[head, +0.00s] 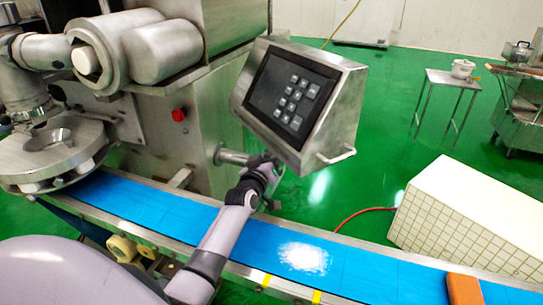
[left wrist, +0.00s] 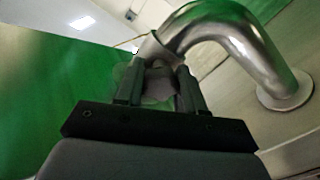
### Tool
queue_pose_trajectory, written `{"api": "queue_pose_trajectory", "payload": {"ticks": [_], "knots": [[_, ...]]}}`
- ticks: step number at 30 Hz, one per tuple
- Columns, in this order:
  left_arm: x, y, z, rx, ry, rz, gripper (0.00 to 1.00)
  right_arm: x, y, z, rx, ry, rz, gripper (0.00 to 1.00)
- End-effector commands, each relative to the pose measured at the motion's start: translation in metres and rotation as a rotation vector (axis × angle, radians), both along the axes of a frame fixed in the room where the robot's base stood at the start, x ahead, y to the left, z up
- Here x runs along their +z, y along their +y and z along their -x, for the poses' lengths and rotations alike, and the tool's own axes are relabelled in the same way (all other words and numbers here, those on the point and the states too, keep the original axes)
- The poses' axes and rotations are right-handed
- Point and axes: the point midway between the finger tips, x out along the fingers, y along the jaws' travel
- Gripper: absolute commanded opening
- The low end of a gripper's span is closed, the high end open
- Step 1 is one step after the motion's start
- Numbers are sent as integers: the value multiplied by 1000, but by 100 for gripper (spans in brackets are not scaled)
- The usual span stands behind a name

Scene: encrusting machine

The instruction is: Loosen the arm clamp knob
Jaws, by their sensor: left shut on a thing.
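The bent metal support arm (left wrist: 235,35) curves from a round wall flange across the top of the left wrist view. A short piece of it shows in the head view (head: 232,157), running from the machine body under the control panel. My left gripper (head: 266,168) is at the end of this arm, below the panel. In the left wrist view its fingers (left wrist: 158,78) are shut on a small greyish part, the clamp knob (left wrist: 158,90), at the arm's end. The knob is mostly hidden between the fingers and blurred. My right gripper is not in view.
The tilted control panel (head: 290,95) hangs just above my left gripper. The blue conveyor belt (head: 350,265) runs below my left arm, with an orange block (head: 464,290) at its right end. A white tiled box (head: 465,225) stands beyond the belt.

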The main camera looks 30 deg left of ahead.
Motion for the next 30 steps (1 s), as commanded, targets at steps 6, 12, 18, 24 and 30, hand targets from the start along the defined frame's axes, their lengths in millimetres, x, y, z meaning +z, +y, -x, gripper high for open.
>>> {"api": "queue_pose_trajectory", "payload": {"ticks": [6,12,18,24,30], "knots": [[6,3,-1,5,-61,199,8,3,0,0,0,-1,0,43],[5,4,0,6,-107,384,8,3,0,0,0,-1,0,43],[5,5,0,6,-153,569,8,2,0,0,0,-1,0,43],[5,6,0,6,-199,753,8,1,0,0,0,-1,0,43],[4,7,0,7,-244,938,8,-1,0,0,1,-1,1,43]]}}
